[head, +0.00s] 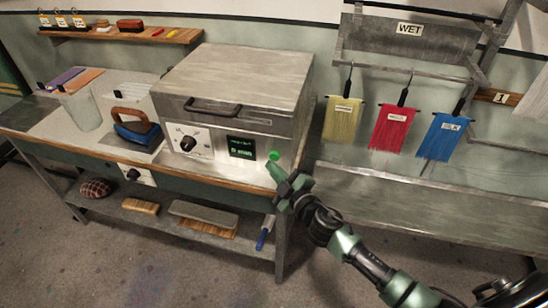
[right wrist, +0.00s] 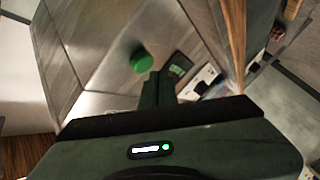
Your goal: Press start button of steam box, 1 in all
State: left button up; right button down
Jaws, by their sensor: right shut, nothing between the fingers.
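The steam box (head: 236,90) is a grey metal box with a lid and handle, standing on the bench at the centre of the head view. Its green round start button (head: 274,155) is at the right of its front face, beside a small lit display (head: 242,148) and a dial (head: 188,143). The button (right wrist: 142,59) also shows in the right wrist view, just beyond my fingertips. My right gripper (head: 280,172) is shut and empty, its tips close to the button. I cannot tell whether they touch it. My left gripper is not in view.
A blue iron (head: 137,132) and a clear beaker (head: 80,108) stand on the bench to the left. Yellow, red and blue yarn hanks (head: 394,129) hang from a rack at right. Brushes lie on the lower shelf (head: 150,212). The floor in front is clear.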

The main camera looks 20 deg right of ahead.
jog(key=shift+w, duration=0.1)
jog(key=shift+w+d, duration=0.25)
jog(key=shift+w+d, duration=0.3)
jog(key=shift+w, duration=0.1)
dwell(1.0)
jog(key=shift+s+a, duration=0.5)
jog(key=shift+s, duration=0.25)
jog(key=s+a, duration=0.2)
jog(key=s, duration=0.2)
jog(key=shift+s+a, duration=0.1)
jog(key=shift+a, duration=0.3)
